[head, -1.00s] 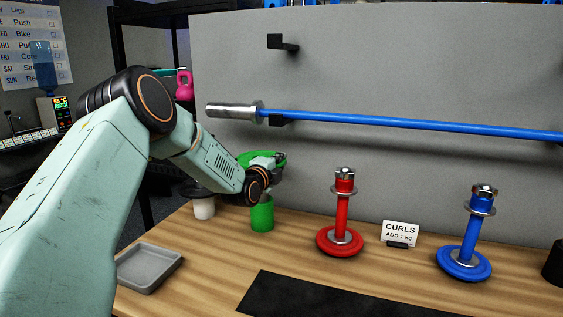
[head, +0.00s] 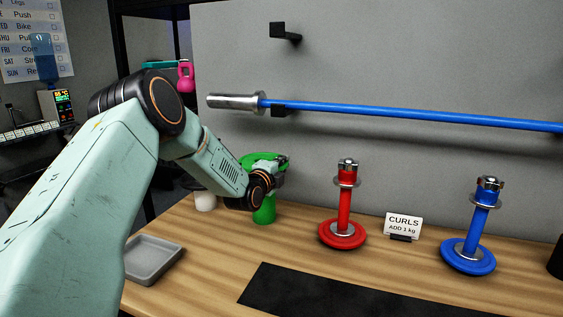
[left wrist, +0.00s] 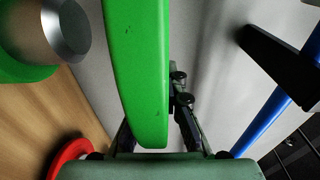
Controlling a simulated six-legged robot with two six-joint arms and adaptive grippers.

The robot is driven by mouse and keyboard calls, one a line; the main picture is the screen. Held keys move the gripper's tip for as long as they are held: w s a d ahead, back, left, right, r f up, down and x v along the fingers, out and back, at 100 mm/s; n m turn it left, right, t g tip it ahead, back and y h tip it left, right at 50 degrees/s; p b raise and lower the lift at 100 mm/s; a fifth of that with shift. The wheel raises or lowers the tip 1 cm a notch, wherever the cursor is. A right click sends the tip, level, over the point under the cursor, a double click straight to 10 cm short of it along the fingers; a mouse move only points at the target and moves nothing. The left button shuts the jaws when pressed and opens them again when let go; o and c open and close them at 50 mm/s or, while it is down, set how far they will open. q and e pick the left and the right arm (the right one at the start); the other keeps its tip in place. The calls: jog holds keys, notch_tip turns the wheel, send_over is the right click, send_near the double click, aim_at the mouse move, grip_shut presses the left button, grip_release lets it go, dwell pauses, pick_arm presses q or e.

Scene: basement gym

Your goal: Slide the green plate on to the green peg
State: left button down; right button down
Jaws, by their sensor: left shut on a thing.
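The green plate (head: 249,160) is held up near the back of the bench, partly covered by my gripper. My left gripper (head: 279,162) is shut on its edge. In the left wrist view, the plate (left wrist: 140,70) fills the upper middle between the fingers, seen nearly edge-on. A green upright cylinder (head: 265,212), seemingly the green peg, stands on the bench just below the gripper; my wrist hides its top. In the left wrist view, a metal post end with green around its foot (left wrist: 63,30) shows left of the plate, apart from it. My right gripper is out of view.
A red stand (head: 343,233) and a blue stand (head: 468,257) stand to the right, with a CURLS sign (head: 403,223) between them. A blue barbell (head: 400,117) hangs behind.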

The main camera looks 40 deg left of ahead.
pick_arm(q)
jog(key=shift+d+f, duration=0.1)
jog(key=shift+f+b, duration=0.3)
jog(key=f+b, duration=0.3)
jog(key=shift+a, duration=0.2)
dwell(0.4)
jog(key=shift+a, duration=0.15)
jog(key=shift+p, duration=0.3)
